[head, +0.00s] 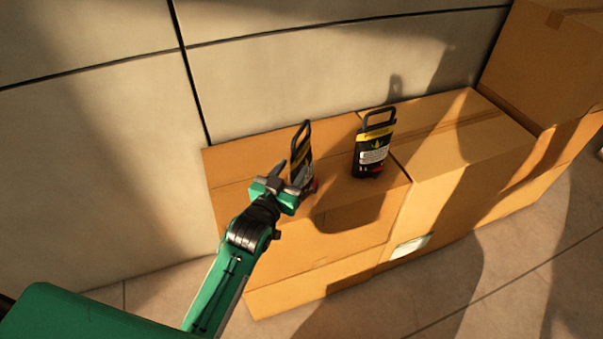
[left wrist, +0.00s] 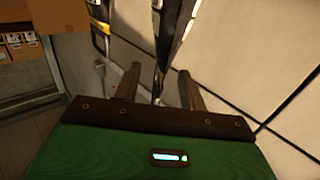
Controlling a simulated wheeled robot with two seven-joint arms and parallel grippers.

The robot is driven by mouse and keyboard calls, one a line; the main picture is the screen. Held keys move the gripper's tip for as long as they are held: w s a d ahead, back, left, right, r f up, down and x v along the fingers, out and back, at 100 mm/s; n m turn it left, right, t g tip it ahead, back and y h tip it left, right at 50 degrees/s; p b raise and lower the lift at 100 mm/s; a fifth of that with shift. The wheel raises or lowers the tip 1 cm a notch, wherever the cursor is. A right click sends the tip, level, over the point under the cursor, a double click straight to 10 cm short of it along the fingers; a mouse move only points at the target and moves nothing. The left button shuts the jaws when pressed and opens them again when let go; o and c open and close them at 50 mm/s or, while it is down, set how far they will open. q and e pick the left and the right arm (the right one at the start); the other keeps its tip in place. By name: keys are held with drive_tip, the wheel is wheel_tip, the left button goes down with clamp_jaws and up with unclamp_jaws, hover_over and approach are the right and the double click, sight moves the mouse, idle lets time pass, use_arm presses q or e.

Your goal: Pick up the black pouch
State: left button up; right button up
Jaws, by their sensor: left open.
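Two black pouches with loop handles and yellow-and-white labels stand upright on a cardboard box. The nearer-left black pouch (head: 303,166) is seen nearly edge-on, and the other black pouch (head: 373,152) stands to its right with its label facing me. My left gripper (head: 284,177) is open, right beside the left pouch and partly covering its lower part. In the left wrist view, the dark edge of this pouch (left wrist: 172,38) lies between the two open fingers (left wrist: 160,88). Whether they touch it I cannot tell. The other pouch (left wrist: 98,22) shows farther left. My right gripper is not in view.
The cardboard box (head: 340,228) stands against a pale panelled wall (head: 90,140). Another box (head: 455,150) adjoins it on the right, with a taller box (head: 555,60) behind. The tiled floor (head: 500,290) in front is clear.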

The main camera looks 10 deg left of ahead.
sight(298, 158)
use_arm(q)
drive_tip(key=w, duration=0.5)
drive_tip(key=shift+w+d+f+p, duration=0.1)
drive_tip(key=shift+d+f+p, duration=0.1)
drive_tip(key=shift+d+p, duration=0.1)
drive_tip(key=shift+c, duration=0.2)
drive_tip(key=c, duration=0.3)
clamp_jaws()
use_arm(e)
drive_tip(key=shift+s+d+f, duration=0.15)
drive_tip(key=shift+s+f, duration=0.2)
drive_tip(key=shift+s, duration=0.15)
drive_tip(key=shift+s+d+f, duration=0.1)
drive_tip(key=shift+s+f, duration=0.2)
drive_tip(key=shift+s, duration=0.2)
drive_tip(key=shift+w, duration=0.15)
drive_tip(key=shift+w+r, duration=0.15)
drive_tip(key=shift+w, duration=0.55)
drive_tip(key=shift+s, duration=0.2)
